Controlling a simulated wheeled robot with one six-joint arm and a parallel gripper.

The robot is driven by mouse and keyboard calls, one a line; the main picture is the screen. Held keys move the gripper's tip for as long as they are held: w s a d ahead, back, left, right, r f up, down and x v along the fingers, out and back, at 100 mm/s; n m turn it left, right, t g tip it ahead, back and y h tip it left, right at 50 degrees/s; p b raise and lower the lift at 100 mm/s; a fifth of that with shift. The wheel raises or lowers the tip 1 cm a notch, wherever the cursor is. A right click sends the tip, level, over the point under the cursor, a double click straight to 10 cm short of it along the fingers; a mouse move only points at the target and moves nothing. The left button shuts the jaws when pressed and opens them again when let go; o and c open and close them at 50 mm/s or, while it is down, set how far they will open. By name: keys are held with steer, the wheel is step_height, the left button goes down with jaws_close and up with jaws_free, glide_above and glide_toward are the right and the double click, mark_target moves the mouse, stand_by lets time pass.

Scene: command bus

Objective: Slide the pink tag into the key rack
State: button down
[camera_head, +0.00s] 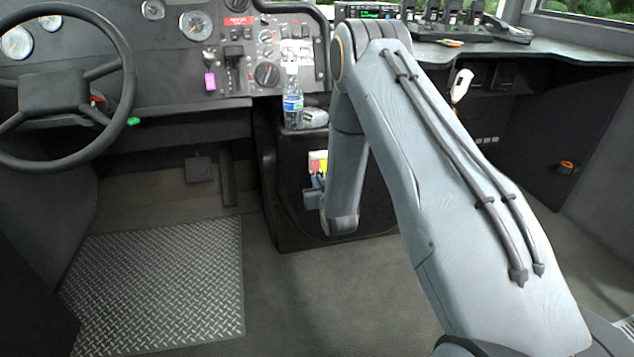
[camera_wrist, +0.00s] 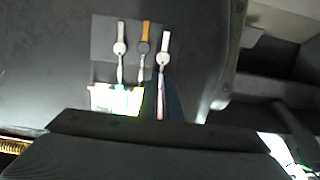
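A small magenta-pink tag (camera_head: 210,81) hangs below a key on the dashboard in the head view. My gripper (camera_head: 313,193) points left near the dark console, seen from the side; its finger gap is too small to make out. Just above it sits a small white, yellow and red item (camera_head: 318,162), perhaps part of the key rack. In the wrist view a grey panel (camera_wrist: 103,40) carries three hanging strips with round heads, one orange-topped (camera_wrist: 144,35). Below them is a white holder (camera_wrist: 115,99). A thin reddish strip (camera_wrist: 160,104) shows beside it; I cannot tell whether it is held.
A water bottle (camera_head: 292,102) stands on the console ledge above my gripper. The steering wheel (camera_head: 65,90) is at the left. A green item (camera_head: 133,121) lies near its rim. The floor around the tread plate (camera_head: 160,285) is clear.

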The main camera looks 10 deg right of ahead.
stand_by(0.3)
steer(key=c, duration=1.9)
jaws_free()
steer(key=shift+s+p, duration=0.9)
steer(key=shift+s, duration=0.5)
steer(key=s+p, duration=0.3)
steer(key=s, duration=0.4)
steer(key=shift+p, duration=0.4)
